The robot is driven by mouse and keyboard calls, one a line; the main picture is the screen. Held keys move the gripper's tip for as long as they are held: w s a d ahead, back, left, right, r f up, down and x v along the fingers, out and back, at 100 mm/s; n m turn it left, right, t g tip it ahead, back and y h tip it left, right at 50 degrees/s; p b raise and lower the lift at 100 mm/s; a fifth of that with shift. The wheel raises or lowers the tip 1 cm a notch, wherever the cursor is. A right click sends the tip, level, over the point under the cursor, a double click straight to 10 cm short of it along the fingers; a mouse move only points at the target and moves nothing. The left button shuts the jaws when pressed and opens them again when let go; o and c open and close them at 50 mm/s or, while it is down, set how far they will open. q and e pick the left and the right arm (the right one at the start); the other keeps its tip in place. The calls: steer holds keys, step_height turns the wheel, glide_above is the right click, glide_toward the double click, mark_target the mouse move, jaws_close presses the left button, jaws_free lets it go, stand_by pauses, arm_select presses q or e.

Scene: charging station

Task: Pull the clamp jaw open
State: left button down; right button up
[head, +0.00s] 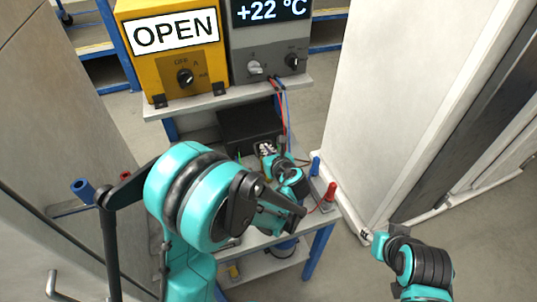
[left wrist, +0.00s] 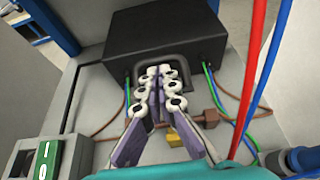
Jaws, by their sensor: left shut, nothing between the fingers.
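My left gripper (left wrist: 161,76) is shut with nothing between its fingers. Its white-rollered fingertips are close together at a dark U-shaped bar (left wrist: 181,52) in front of a black box (left wrist: 180,22). Whether they touch the bar I cannot tell. A brown rod-like part (left wrist: 206,117) and a small yellow block (left wrist: 173,139) show beside and behind the fingers. Which of these parts is the clamp jaw is not clear. In the head view my left gripper (head: 266,149) is small, in front of the black box (head: 248,126).
Red and blue cables (left wrist: 262,70) hang close to the right of the fingers. Red (head: 329,192) and blue (head: 315,166) plugs stand on the bench's right side. A yellow OPEN unit (head: 170,60) stands on the shelf above.

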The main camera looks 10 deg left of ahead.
arm_select(q)
steer(key=shift+w, duration=0.1)
stand_by(0.3)
steer(key=shift+w+a+r+g+p, duration=0.2)
steer(key=shift+g+p, duration=0.2)
steer(key=shift+p, duration=0.15)
steer(key=shift+w+h+p, duration=0.1)
steer(key=shift+h+p, duration=0.2)
steer(key=shift+p, duration=0.05)
steer(key=shift+w+a+r+g+h+p, duration=0.15)
steer(key=shift+w+a+g+h+p, duration=0.15)
steer(key=shift+g+p, duration=0.3)
steer(key=shift+w+a+r+g+h+p, duration=0.15)
steer(key=shift+w+a+g+h+p, duration=0.25)
steer(key=shift+w+g+h+p, duration=0.5)
steer(key=shift+w+a+f+g+p, duration=0.25)
steer(key=shift+w+a+g+p, duration=0.1)
steer(key=shift+g+p, duration=0.3)
steer(key=shift+w+a+f, duration=0.15)
steer(key=shift+w+a, duration=0.05)
steer(key=shift+w, duration=0.1)
